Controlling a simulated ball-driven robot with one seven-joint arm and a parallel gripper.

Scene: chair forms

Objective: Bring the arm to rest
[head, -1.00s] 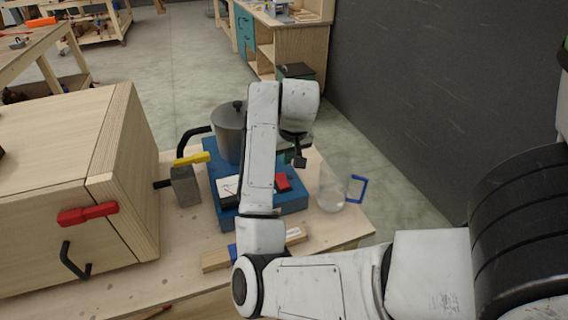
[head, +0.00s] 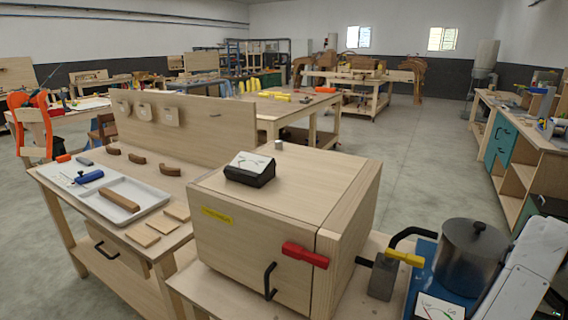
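Only a white link of my arm (head: 528,268) shows, at the lower right edge of the head view, beside the metal pot (head: 470,258). My gripper's fingers are not visible in this view, so their opening and anything between them are hidden. The rest of the arm is also outside the picture.
A wooden cabinet (head: 275,215) with a red latch (head: 305,254) and a black meter (head: 250,169) on top stands left of the arm. A grey block with a yellow handle (head: 404,258) sits near the pot. A workbench with a white tray (head: 150,193) is at left. Open floor (head: 425,160) lies behind.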

